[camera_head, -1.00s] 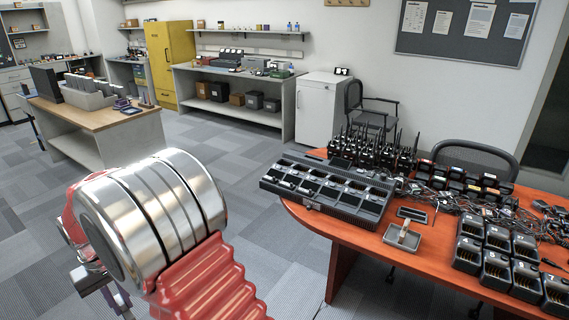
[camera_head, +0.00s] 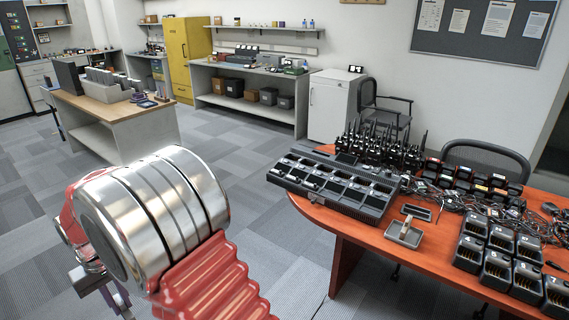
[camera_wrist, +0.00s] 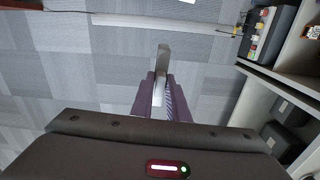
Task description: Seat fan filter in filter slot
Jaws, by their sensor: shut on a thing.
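My gripper (camera_wrist: 161,95) shows in the wrist view with purple fingers shut on a narrow grey piece, taken as the fan filter (camera_wrist: 163,62). It sticks out past the fingertips, over carpet. In the head view only a bit of purple finger shows at the bottom left, below my arm; most of the gripper is hidden. A long black multi-bay charger (camera_head: 333,184) lies on the orange table at right, well apart from my gripper. I cannot make out the filter slot in either view.
The orange table (camera_head: 345,225) also bears a small grey tray (camera_head: 404,233), radios (camera_head: 385,150), tangled cables and single chargers (camera_head: 497,262). A wooden-topped desk (camera_head: 115,108) stands at left, a grey workbench (camera_head: 250,98) at the back. Grey carpet is clear between them.

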